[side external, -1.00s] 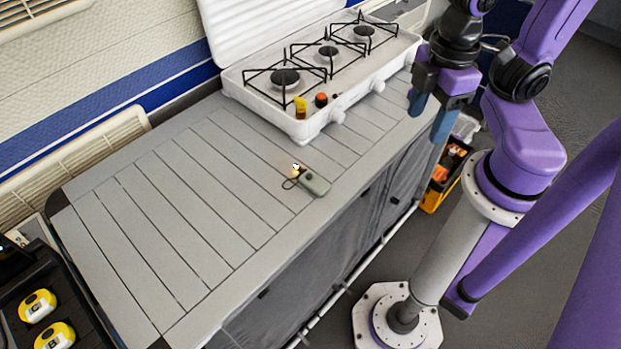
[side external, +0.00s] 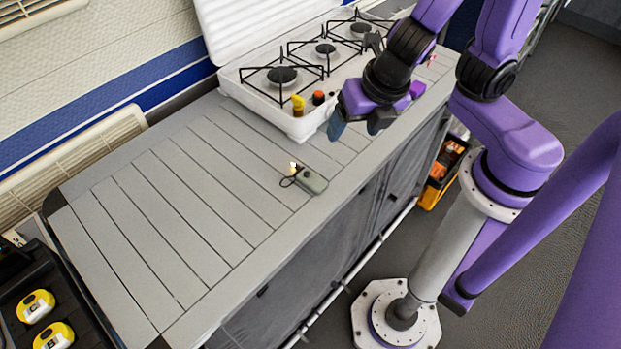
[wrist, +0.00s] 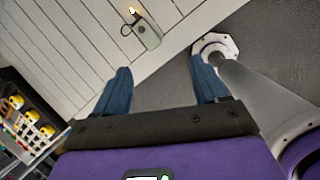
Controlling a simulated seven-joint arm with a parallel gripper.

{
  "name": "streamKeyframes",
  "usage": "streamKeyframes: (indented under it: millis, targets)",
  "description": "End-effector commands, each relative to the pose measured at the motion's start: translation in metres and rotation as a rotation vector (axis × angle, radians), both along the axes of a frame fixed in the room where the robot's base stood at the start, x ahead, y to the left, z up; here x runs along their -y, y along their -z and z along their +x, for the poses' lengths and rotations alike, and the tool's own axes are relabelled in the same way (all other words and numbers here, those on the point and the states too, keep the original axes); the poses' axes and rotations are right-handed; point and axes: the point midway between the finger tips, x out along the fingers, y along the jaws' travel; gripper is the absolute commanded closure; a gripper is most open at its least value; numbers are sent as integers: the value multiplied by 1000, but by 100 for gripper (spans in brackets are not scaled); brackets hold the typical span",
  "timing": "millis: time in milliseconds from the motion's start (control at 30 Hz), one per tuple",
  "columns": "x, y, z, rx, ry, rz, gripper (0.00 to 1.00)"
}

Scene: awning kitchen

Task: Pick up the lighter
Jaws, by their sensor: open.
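A small grey-green object (side external: 312,181) with a dark cord loop and a bright yellow-white bit at one end lies on the slatted counter (side external: 190,200) near its front edge. It looks like the lighter, and it also shows at the top of the wrist view (wrist: 148,35). My gripper (side external: 356,128) is open and empty, above the counter's front edge by the stove, up and right of the lighter in the side view. In the wrist view my gripper's blue fingers (wrist: 160,72) are spread apart, with the lighter beyond them.
A white stove (side external: 300,122) with black burner grates stands behind my gripper. A yellow item (side external: 297,105) and an orange-topped item (side external: 318,97) are at its front. A dark tray (side external: 75,305) holds yellow tape measures at lower left. The counter left of the lighter is clear.

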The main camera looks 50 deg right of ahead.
Motion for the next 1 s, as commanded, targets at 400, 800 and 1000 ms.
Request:
streamKeyframes:
  millis: [400, 800, 1000]
  targets:
    - [-31, 20, 14, 47, -505, -159, 28]
    - [-31, 56, 29, 44, -500, -157, 28]
    - [-31, 69, 35, 48, -500, -158, 28]
